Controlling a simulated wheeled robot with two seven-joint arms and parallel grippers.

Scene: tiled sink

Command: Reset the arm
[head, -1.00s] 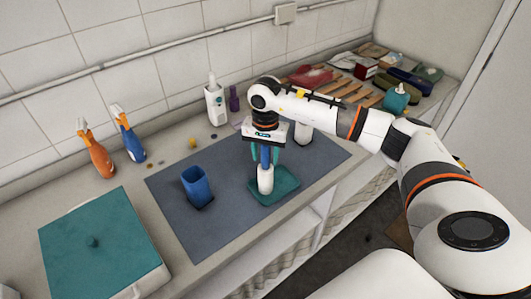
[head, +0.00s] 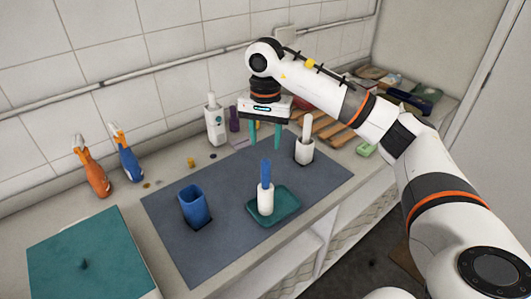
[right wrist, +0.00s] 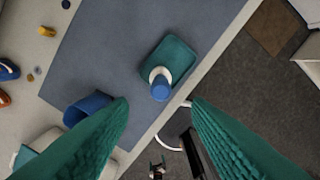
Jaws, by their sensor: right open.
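My right gripper (head: 265,146) is open and empty, with its green fingers pointing down above the grey mat. Below it, a white bottle-like item with a blue upper part (head: 265,188) stands upright on a green tray (head: 285,214). The right wrist view shows the item (right wrist: 160,85) on the tray from above, beyond the two spread fingers (right wrist: 160,108), touching neither. My right arm reaches in from the right in the head view. My left gripper is not in view.
Orange (head: 91,173) and blue (head: 126,158) spray bottles stand left, near a teal-lidded box (head: 85,255). Wooden slats (head: 325,118) and several items lie behind the arm.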

